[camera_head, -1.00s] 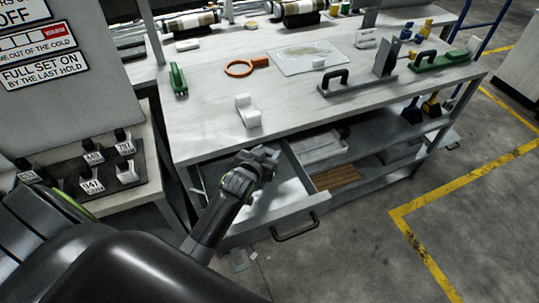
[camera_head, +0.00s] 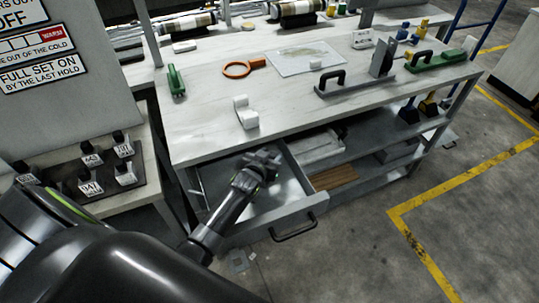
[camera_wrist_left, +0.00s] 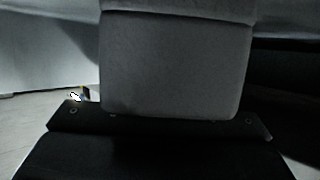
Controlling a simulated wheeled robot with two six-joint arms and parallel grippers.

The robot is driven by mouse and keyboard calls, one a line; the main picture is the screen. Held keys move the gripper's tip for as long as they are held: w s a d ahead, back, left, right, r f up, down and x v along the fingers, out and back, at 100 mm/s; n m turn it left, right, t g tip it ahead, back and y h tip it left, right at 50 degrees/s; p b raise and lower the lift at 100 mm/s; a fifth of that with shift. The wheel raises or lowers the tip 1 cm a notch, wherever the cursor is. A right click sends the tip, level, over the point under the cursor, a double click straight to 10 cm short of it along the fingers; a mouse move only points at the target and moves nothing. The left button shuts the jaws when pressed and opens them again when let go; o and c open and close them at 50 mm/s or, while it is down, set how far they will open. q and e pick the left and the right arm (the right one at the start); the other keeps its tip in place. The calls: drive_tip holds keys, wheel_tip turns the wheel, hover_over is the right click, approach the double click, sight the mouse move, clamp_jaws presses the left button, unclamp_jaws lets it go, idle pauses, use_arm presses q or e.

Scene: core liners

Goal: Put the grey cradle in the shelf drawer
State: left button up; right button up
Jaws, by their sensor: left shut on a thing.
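My left gripper (camera_head: 266,160) is over the open shelf drawer (camera_head: 277,213), close below the workbench's front edge. It is shut on a grey block-like thing (camera_wrist_left: 175,65), which fills the middle of the left wrist view and appears to be the grey cradle. In the head view the gripper mostly hides it. I cannot tell whether it touches the drawer floor. The drawer is pulled out, with a black handle on its front. A white cradle-shaped piece (camera_head: 246,113) stands on the benchtop above. My right gripper is not in view.
The benchtop (camera_head: 205,130) holds an orange ring tool (camera_head: 238,69), a clear sheet (camera_head: 303,57) and a black-handled grey tool (camera_head: 345,86). Open shelves with a brown slatted piece (camera_head: 334,178) lie right of the drawer. Labelled blocks stand on a dark tray (camera_head: 105,170) at left.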

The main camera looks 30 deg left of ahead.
use_arm(q)
drive_tip(key=shift+f, duration=0.25)
drive_tip(key=o, duration=1)
drive_tip(key=shift+r, duration=0.1)
drive_tip(key=shift+r, duration=0.15)
drive_tip(key=shift+v, duration=3.75)
drive_tip(key=shift+r, duration=0.1)
